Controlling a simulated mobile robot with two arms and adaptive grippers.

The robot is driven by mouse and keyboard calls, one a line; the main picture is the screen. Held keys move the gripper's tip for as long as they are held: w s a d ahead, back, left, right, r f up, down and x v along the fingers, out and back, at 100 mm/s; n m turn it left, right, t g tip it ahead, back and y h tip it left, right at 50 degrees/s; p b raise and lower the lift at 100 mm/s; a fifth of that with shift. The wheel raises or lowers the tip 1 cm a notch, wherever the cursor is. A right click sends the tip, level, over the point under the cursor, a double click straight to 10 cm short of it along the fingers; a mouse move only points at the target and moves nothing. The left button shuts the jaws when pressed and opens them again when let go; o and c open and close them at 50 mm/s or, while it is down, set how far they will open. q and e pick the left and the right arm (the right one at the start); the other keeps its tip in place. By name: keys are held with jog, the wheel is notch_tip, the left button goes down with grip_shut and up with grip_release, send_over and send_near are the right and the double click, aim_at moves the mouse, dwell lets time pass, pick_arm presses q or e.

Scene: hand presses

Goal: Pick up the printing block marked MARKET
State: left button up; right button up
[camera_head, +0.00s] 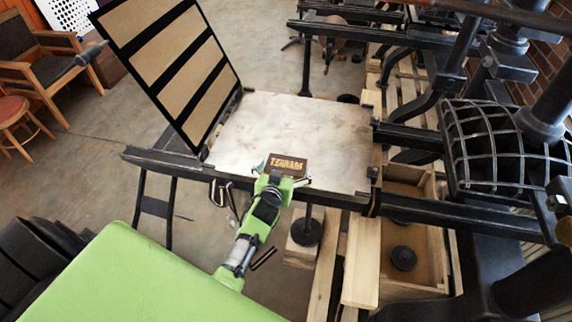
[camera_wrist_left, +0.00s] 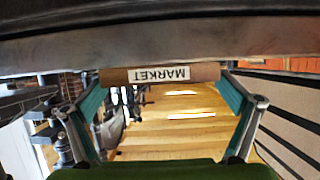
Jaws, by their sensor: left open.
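The printing block marked MARKET (camera_head: 286,165) is small and brown, with mirrored letters on its top. It lies near the front edge of the pale press bed (camera_head: 335,135). In the left wrist view the block (camera_wrist_left: 118,77) shows its side with a white label reading MARKET upside down. My left gripper (camera_head: 280,176) is at the front edge of the bed, right by the block. Its two teal-padded fingers (camera_wrist_left: 160,96) are open, one toward each end of the block. I see no clear contact with it. My right gripper is not in view.
A black frame (camera_head: 180,75) with tan panels stands tilted up at the bed's left. Dark press bars and a ribbed dark metal form (camera_head: 505,145) crowd the right. An open wooden crate (camera_head: 437,245) stands below right. Chairs stand at far left, with bare floor between.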

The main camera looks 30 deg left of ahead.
pick_arm(q)
jog(key=shift+c, duration=0.4)
jog(key=c, duration=1.1)
jog(key=shift+w+r, duration=0.1)
jog(key=shift+r, duration=0.1)
